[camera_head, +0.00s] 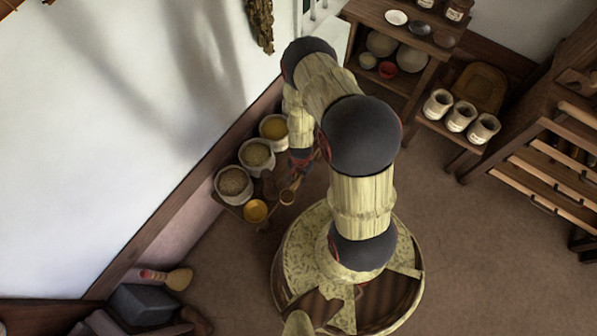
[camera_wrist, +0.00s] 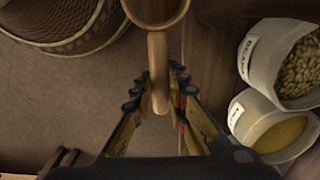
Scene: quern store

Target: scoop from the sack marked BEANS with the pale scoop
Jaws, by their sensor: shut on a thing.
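My gripper (camera_wrist: 159,84) is shut on the handle of a wooden scoop (camera_wrist: 157,48) of light to mid brown. Its bowl is cut off at the top of the wrist view. The scoop also shows in the head view (camera_head: 288,197), beside the row of sacks and to their right. A pale sack (camera_wrist: 257,62) with a label that seems to read BEANS stands right of the scoop in the wrist view, filled with brown beans.
A brush (camera_head: 170,278) lies lower left. Pale jars (camera_head: 460,117) stand on shelving at right.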

